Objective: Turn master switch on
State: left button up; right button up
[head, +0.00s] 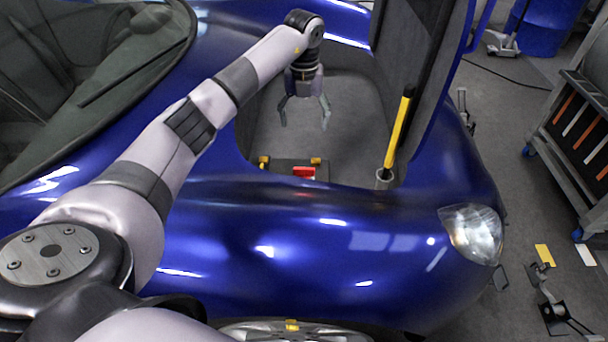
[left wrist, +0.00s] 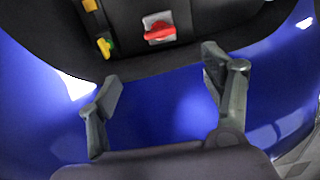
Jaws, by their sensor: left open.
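The red master switch (head: 304,171) sits on a dark panel between two yellow fittings, low in the open front compartment of the blue car. In the left wrist view the red switch handle (left wrist: 159,30) lies across a pale grey plate, ahead of and between my fingers. My left gripper (head: 305,118) hangs open and empty inside the compartment, above and beyond the switch, not touching it. Its two dark fingers also show spread in the left wrist view (left wrist: 165,105). My right gripper is in neither view.
The blue car body (head: 290,240) surrounds the compartment, with its raised lid (head: 415,50) on the right. A yellow and black strut (head: 398,130) stands at the compartment's right edge. A tool cart (head: 575,130) stands at the far right. Open space lies around my left gripper.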

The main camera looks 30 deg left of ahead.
aim_at(304, 168)
pick_arm(q)
notch_tip(304, 168, down, 16)
jog(key=b, duration=0.2)
jog(key=shift+r+b, duration=0.15)
jog(key=shift+b, duration=0.15)
jog(key=shift+f, duration=0.8)
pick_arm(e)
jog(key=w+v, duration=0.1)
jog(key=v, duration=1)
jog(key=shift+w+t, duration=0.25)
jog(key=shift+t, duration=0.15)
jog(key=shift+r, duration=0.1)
pick_arm(q)
jog(key=c, duration=1.2)
jog(key=shift+o, duration=0.2)
